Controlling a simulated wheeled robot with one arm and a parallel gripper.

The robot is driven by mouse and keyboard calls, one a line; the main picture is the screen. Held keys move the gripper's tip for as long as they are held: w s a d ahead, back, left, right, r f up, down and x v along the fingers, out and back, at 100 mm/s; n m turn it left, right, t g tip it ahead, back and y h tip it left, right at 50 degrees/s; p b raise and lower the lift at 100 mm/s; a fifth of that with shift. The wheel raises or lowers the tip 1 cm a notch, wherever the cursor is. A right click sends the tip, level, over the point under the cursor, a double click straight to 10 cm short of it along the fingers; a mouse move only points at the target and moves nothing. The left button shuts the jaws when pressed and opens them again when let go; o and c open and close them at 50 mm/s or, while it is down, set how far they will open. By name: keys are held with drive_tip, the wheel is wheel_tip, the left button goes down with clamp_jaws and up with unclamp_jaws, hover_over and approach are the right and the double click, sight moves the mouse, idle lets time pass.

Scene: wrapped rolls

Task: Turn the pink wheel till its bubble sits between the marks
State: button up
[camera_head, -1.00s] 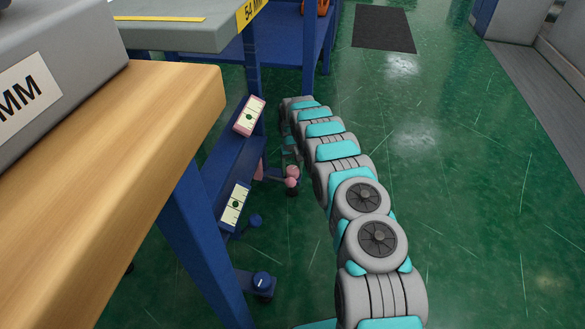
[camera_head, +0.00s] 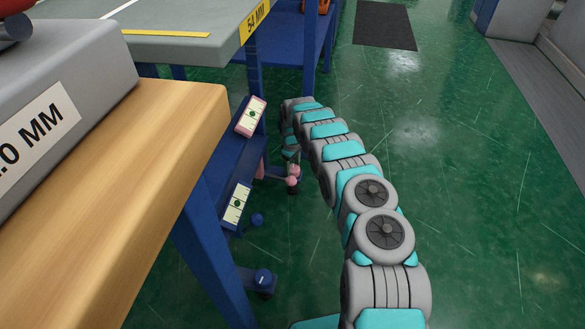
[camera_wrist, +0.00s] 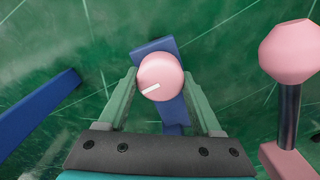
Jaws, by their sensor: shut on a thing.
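The pink wheel (camera_wrist: 160,72) is a round knob with a white pointer line, above a blue bracket (camera_wrist: 153,47) in the wrist view. My gripper (camera_wrist: 160,88) is shut on it, a finger on each side.
A blue-framed level (camera_head: 236,206) sits below, with blue knobs (camera_head: 257,220) (camera_head: 263,277) nearby. A pink ball-topped lever (camera_wrist: 290,52) stands close right of my gripper in the wrist view. A wooden bench top (camera_head: 170,130) is at left. The green floor at right is open.

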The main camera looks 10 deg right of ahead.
sight(292, 167)
drive_tip(key=shift+w+r, duration=0.1)
drive_tip(key=shift+w, duration=0.05)
idle(0.4)
drive_tip(key=o, duration=1.4)
drive_tip(key=shift+c, duration=0.2)
drive_tip(key=shift+r, duration=3.8)
